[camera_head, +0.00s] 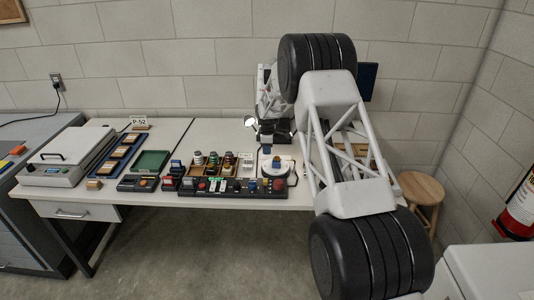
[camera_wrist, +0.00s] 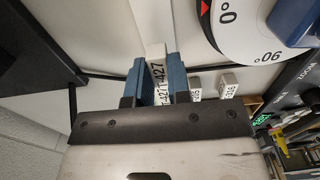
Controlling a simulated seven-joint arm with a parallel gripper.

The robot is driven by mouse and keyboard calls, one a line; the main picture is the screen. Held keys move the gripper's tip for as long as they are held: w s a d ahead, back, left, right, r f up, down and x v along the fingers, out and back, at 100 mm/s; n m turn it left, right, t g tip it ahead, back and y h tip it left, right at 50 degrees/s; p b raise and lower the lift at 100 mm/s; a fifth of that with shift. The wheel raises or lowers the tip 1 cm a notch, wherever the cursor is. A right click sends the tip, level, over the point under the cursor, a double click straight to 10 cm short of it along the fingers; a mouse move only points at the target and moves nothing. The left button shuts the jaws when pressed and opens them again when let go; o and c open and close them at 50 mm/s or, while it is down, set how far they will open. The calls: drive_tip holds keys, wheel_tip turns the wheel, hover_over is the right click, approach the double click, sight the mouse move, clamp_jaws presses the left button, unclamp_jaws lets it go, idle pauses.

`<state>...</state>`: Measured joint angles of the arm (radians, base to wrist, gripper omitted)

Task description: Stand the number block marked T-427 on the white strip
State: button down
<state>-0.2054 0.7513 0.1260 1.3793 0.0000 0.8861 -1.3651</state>
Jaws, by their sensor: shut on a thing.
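The number block (camera_wrist: 156,54), white with black "427" lettering, is between the two blue finger pads of my gripper (camera_wrist: 158,76) in the wrist view. The gripper is shut on it. A pale band (camera_wrist: 147,20), which may be the white strip, runs away from the block toward the top edge. I cannot tell whether the block touches it. In the head view my gripper (camera_head: 268,147) is low over the back of the table, right of centre; the block is too small to make out there.
Two other marked white blocks (camera_wrist: 196,84) (camera_wrist: 230,84) stand close right of my gripper. A white dial with degree marks (camera_wrist: 238,30) is beyond them. In the head view a black control panel (camera_head: 232,188) lines the table front. Trays (camera_head: 150,161) lie to the left.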

drive_tip(key=shift+f, duration=1)
drive_tip(key=shift+f, duration=0.15)
drive_tip(key=c, duration=1.1)
unclamp_jaws()
wheel_tip(320, 180, up, 12)
drive_tip(key=shift+r, duration=0.15)
